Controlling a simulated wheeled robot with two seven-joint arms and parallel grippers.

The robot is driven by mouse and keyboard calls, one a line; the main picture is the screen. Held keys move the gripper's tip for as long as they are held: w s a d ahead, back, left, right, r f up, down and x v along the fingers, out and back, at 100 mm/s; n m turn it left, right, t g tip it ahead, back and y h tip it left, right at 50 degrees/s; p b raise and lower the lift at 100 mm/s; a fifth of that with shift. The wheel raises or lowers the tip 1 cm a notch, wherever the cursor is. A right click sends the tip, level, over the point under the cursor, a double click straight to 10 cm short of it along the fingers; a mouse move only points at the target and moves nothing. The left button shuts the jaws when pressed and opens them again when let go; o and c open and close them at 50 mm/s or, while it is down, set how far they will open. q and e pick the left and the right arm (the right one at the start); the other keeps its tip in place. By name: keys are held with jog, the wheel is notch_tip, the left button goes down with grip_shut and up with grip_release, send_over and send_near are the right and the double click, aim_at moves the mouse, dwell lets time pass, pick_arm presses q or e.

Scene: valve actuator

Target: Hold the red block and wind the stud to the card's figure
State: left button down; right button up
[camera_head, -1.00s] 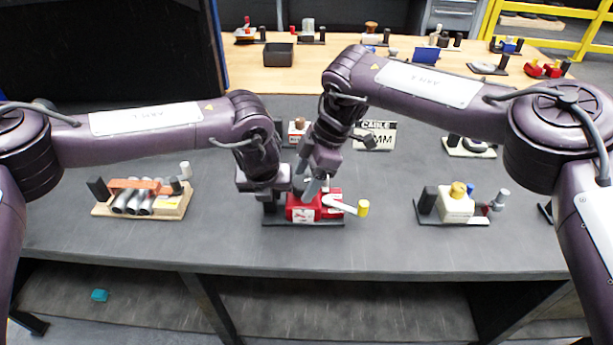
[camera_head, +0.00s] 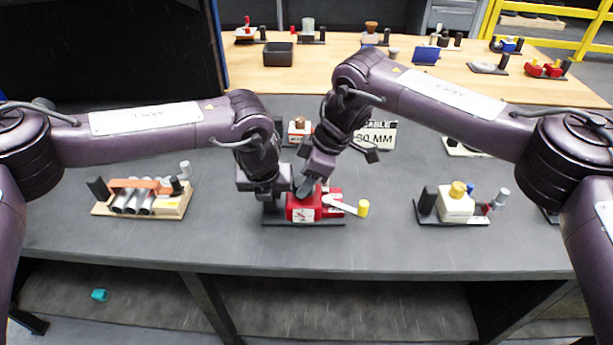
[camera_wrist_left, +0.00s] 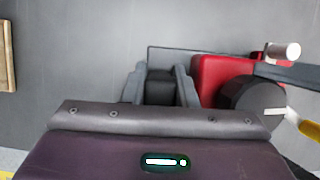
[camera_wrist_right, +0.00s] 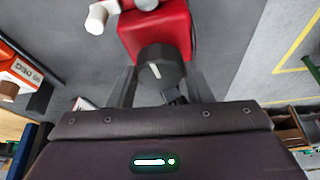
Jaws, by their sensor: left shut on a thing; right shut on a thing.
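The red block (camera_head: 305,210) sits on a dark base plate on the grey bench. My left gripper (camera_wrist_left: 160,80) is shut on the black post (camera_wrist_left: 160,90) at the left end of that plate, beside the red block. My right gripper (camera_wrist_right: 158,82) is shut around the dark round stud (camera_wrist_right: 153,65) on the red block; a white mark shows on its top. The stud also shows in the left wrist view (camera_wrist_left: 252,95). The card (camera_head: 375,135) stands behind my right arm and reads about "30 MM"; its first figure is partly covered.
A white lever with a yellow knob (camera_head: 363,208) sticks out right of the red block. A pipe fixture (camera_head: 142,198) stands left, and a cream fixture (camera_head: 455,205) right. An orange-and-white block (camera_wrist_right: 20,72) is close behind. The front bench between the fixtures is clear.

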pick_arm(q)
jog(key=shift+s+a+f, duration=0.1)
jog(key=shift+s+f, duration=0.05)
jog(key=shift+f, duration=0.15)
pick_arm(e)
jog(key=shift+m, duration=0.5)
jog(key=o, duration=1)
jog(key=shift+r, duration=0.1)
jog(key=v, duration=1.2)
jog(key=shift+s, duration=0.35)
